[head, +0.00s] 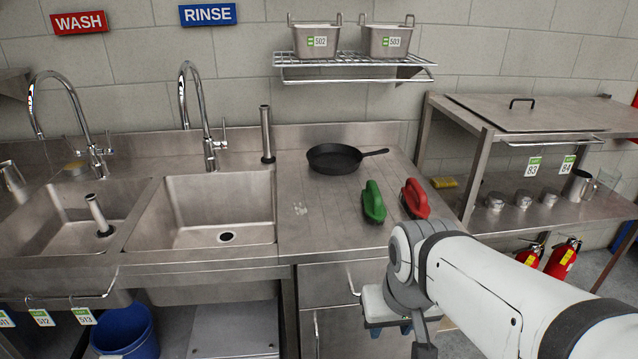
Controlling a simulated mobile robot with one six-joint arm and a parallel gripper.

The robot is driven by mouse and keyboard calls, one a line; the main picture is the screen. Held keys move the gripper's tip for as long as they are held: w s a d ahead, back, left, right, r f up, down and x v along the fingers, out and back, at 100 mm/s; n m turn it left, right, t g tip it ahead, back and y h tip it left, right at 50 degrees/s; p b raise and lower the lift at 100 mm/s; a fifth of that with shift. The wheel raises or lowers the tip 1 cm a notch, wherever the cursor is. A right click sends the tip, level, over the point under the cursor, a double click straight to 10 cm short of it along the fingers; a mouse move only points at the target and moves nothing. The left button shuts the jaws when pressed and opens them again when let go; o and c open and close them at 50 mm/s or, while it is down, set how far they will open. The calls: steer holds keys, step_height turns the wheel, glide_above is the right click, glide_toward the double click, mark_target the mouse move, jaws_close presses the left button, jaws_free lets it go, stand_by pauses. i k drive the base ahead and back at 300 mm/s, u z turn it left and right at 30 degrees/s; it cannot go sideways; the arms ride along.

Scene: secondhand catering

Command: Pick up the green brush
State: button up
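The green brush (373,203) lies on the steel counter (313,224) to the right of the rinse sink, apart from the other things. A red brush (415,199) lies close beside it on the right. My arm comes in from the lower right, in front of the counter. Only a part of the arm's end shows at the lower middle, below and in front of the brushes. My gripper's fingers cannot be made out, so I cannot tell whether they are open. Nothing covers the green brush.
A black frying pan (336,160) sits behind the green brush. The rinse sink (208,217) is to the left, with a steel standpipe (267,135) behind its right corner. A wire shelf (350,73) with two metal bins hangs above. The counter left of the green brush is clear.

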mark_target(375, 209)
steer(key=i, duration=1)
steer(key=u, duration=0.05)
